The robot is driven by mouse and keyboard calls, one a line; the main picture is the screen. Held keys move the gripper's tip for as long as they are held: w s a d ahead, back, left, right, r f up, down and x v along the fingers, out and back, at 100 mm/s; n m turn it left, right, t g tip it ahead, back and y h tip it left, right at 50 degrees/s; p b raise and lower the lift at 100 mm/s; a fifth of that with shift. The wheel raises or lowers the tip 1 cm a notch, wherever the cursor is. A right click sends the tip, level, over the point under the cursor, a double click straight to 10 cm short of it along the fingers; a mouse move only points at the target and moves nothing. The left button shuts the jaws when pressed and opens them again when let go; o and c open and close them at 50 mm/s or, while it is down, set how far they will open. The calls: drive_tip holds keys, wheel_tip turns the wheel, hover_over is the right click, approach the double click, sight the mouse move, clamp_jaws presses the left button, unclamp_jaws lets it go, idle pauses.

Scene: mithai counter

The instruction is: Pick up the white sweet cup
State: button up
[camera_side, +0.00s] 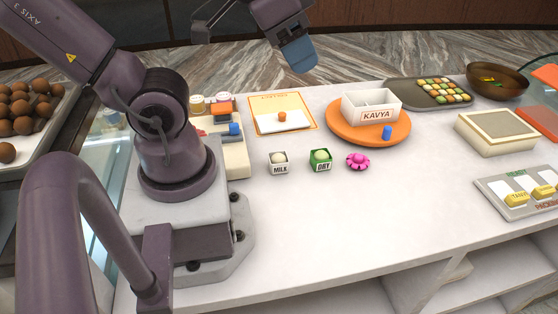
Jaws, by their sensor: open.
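The white sweet cup (279,167), marked "MILK", stands upright on the pale counter with a round pale sweet in its top. A green cup (320,164) marked "DRY" stands just right of it, also holding a pale sweet. A pink flower-shaped cup (358,161) is farther right. My gripper (299,58) is at the top of the view, high above the back of the counter and well apart from the cups. It is open, with a blue finger pad showing and nothing seen in it.
An orange round stand (340,131) bears a white "KAVYA" box (371,108) and a small blue piece (387,133). An orange-edged card (265,122) lies behind the cups. A beige box (496,132) and a tray with yellow pieces (490,191) are right. The front counter is clear.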

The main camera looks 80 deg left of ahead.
drive_tip(key=o, duration=0.5)
drive_tip(key=n+g+y, duration=0.4)
drive_tip(key=n+g, duration=0.2)
drive_tip(key=n, duration=1.2)
hover_over(278, 153)
drive_tip(key=d, duration=0.3)
drive_tip(key=f, duration=2.7)
drive_tip(key=shift+s+a, duration=0.1)
drive_tip(key=shift+a, duration=0.1)
drive_tip(key=shift+a+f+y, duration=0.2)
drive_tip(key=shift+y, duration=0.1)
drive_tip(key=shift+x, duration=3.55)
